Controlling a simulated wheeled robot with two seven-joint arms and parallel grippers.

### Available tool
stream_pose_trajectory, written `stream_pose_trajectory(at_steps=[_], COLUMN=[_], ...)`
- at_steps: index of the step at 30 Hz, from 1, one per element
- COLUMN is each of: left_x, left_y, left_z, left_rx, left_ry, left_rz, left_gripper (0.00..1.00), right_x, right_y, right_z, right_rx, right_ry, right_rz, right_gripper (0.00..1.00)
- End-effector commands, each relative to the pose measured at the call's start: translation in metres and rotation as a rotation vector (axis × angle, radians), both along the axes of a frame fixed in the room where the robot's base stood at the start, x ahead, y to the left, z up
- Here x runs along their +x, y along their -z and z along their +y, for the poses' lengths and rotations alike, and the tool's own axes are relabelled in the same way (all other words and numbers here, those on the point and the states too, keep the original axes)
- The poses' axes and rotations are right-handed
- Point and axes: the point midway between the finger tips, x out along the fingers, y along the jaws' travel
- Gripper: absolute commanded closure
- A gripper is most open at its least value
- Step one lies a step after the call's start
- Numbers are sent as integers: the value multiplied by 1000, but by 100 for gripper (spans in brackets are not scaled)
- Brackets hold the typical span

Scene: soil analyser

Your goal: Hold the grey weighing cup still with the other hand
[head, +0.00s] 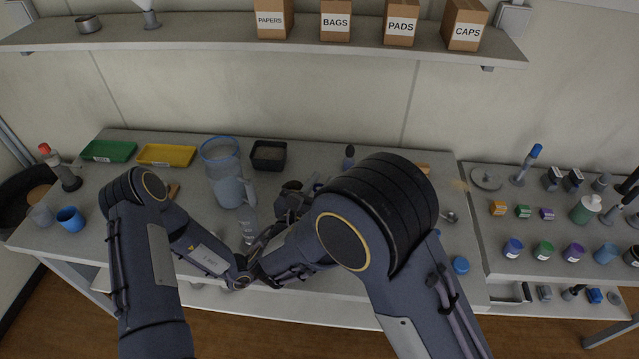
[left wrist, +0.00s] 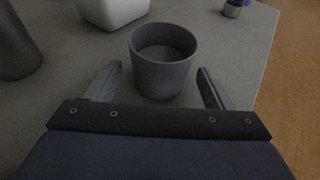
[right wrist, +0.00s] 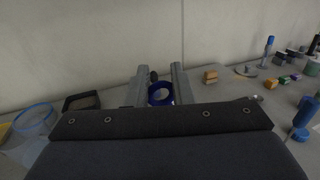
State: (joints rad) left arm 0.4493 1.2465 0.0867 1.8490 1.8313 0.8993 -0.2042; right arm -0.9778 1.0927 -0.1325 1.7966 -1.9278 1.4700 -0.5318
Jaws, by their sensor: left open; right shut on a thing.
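The grey weighing cup (left wrist: 163,75) stands upright on the table in the left wrist view, with its open top visible. My left gripper (left wrist: 160,68) is open, with one finger on each side of the cup and a small gap at both sides. My arms hide the cup in the head view. In the head view the right gripper (head: 306,188) is over the middle of the table, partly behind my right arm.
A blue-rimmed jug (head: 224,172) and a black tray (head: 269,165) stand behind my arms. A white container (left wrist: 112,10) stands beyond the cup at left. The table's edge (left wrist: 266,60) lies right of the cup. My forearms are close together near the front.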

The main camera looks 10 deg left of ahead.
Motion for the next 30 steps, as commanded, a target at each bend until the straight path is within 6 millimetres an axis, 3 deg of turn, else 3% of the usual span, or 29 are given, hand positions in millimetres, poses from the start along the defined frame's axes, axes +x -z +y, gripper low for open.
stream_pose_trajectory(at_steps=[6,17,27,30], left_x=[9,11,10,10], left_y=[5,6,6,6], left_z=[-13,-15,-15,-15], left_rx=[0,0,0,0], left_ry=[1,0,0,0], left_rz=[-1,0,0,0], left_gripper=[24,24,68,68], right_x=[0,0,0,0], right_y=[0,0,0,0], right_z=[0,0,0,0], right_rx=[0,0,0,0], right_ry=[0,0,0,0], right_rz=[0,0,0,0], right_gripper=[100,100,100,100])
